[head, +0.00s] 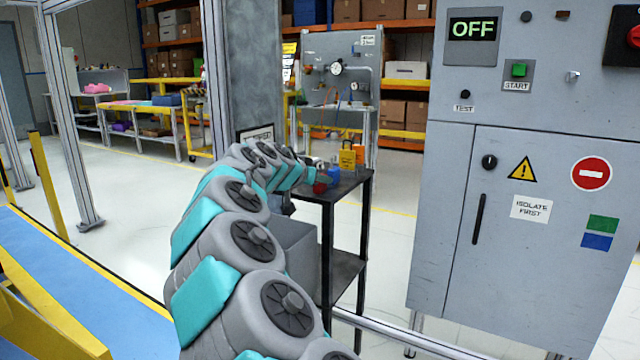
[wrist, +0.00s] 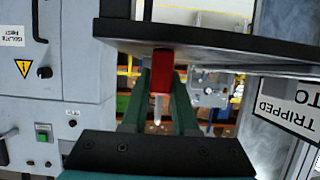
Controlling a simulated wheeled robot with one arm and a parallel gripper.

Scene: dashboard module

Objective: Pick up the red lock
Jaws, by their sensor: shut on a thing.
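The red lock (wrist: 162,74) is between the two fingers of my gripper (wrist: 160,92) in the wrist view, which looks upside down. My gripper is shut on its red body, and a pale metal part of it shows between the fingers. In the head view, the red lock (head: 320,188) is a small red spot at the left edge of the black table (head: 345,188), beside the end of my arm. I cannot tell whether it still touches the tabletop. The fingertips are mostly hidden in the head view.
A blue item (head: 333,174) and a yellow tag (head: 347,159) are on the same small table, close to my gripper. A grey cabinet (head: 520,240) with an OFF display (head: 473,28) stands at the right. A grey post (head: 255,70) rises behind my arm.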

